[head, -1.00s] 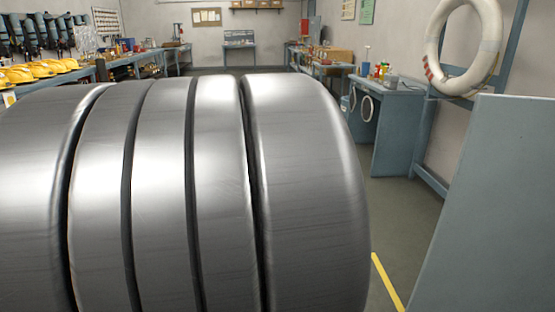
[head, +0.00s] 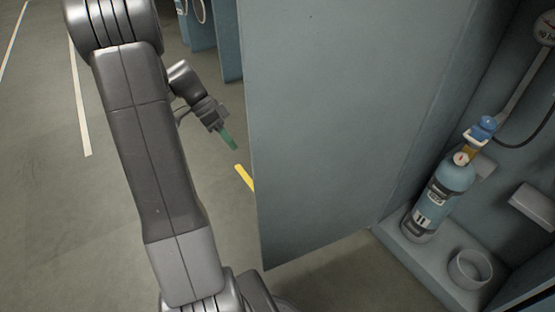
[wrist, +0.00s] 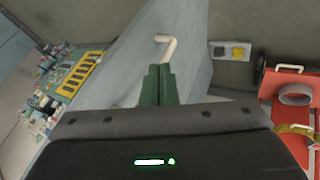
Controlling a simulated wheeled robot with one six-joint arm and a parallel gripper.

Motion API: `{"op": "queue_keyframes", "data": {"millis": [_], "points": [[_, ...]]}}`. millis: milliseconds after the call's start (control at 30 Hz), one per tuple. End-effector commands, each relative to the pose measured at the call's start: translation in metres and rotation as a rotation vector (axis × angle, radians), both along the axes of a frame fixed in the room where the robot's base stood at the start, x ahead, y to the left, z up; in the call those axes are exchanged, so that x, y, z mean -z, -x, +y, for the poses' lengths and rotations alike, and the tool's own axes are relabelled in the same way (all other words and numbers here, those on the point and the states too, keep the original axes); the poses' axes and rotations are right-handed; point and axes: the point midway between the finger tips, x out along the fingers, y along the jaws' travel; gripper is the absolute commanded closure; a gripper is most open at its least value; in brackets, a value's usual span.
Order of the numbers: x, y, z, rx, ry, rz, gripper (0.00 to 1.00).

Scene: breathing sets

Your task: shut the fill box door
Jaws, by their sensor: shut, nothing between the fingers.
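The fill box door (head: 330,110) is a tall grey-blue panel standing open in the head view. It hinges by the fill box (head: 400,245), whose interior shows on the right. My gripper (head: 230,142) is left of the door's free edge, apart from it in the picture. In the wrist view my gripper (wrist: 158,85) has its green fingers together and empty. A pale bent handle (wrist: 166,44) shows just beyond the fingertips, against the grey-blue door panel (wrist: 185,65). I cannot tell whether the fingers touch it.
Inside the box a blue cylinder (head: 440,195) stands beside a round cup (head: 470,266). A red case (wrist: 290,85) is at the right of the wrist view, and a cluttered surface (wrist: 65,75) at the left. Open floor (head: 50,200) lies left of my arm.

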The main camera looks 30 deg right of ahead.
Motion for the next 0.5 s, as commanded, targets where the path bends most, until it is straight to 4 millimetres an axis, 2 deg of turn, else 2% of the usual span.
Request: {"op": "queue_keyframes", "data": {"millis": [100, 267, 500], "points": [[0.004, -0.005, -0.004, 0.049, 0.03, -0.006, 1.0], [0.016, 0.002, -0.009, 0.057, 0.034, -0.006, 1.0], [0.056, 0.027, -0.025, 0.057, 0.033, -0.003, 1.0]]}}
